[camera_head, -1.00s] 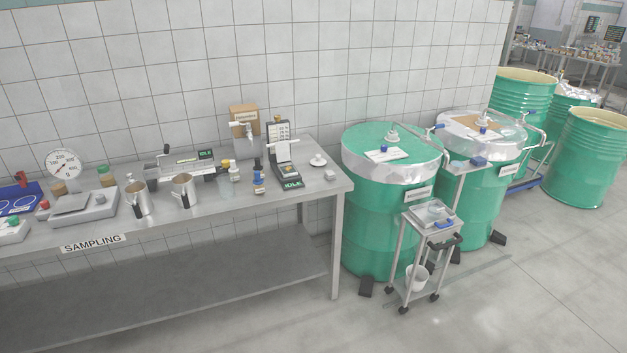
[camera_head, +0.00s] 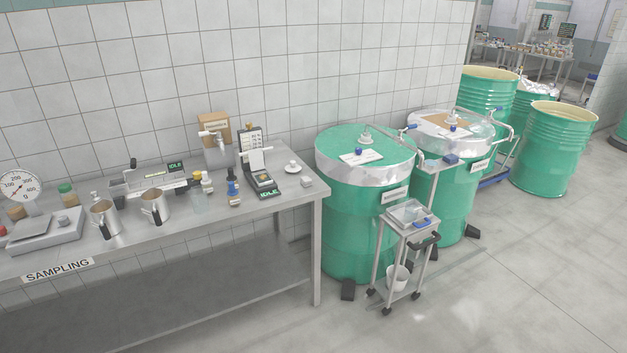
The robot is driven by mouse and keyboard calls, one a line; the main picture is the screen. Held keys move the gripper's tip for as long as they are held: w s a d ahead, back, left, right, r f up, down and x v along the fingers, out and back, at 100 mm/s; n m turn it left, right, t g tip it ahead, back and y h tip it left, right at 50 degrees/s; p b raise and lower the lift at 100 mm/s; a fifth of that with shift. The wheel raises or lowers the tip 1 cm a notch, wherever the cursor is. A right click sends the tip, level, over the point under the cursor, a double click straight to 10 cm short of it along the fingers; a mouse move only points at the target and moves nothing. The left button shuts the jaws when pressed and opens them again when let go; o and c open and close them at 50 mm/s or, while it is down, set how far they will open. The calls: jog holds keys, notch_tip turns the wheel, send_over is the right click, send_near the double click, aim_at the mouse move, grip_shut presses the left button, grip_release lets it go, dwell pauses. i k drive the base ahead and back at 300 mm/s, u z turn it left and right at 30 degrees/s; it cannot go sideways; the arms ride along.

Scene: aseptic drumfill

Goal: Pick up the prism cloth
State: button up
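A small pale grey block-like item (camera_head: 306,182) lies near the right end of the steel sampling table (camera_head: 240,218). It may be the folded prism cloth, but it is too small to tell. To its left are a white dish with a small knob (camera_head: 292,167) and a dark instrument with a lit IDLE display (camera_head: 264,180). A second, longer instrument with an IDLE display (camera_head: 150,181) stands farther left. My gripper is not in view.
Several bottles and two steel jugs (camera_head: 155,205) stand on the table, with a dial scale (camera_head: 45,230) at left. Green drums (camera_head: 355,225) and a small wheeled cart (camera_head: 407,222) stand right of the table. The floor in front of the cart is clear.

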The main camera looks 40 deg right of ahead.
aim_at(304, 182)
jog(key=z, duration=0.15)
jog(key=i, duration=0.9)
jog(key=u, duration=0.3)
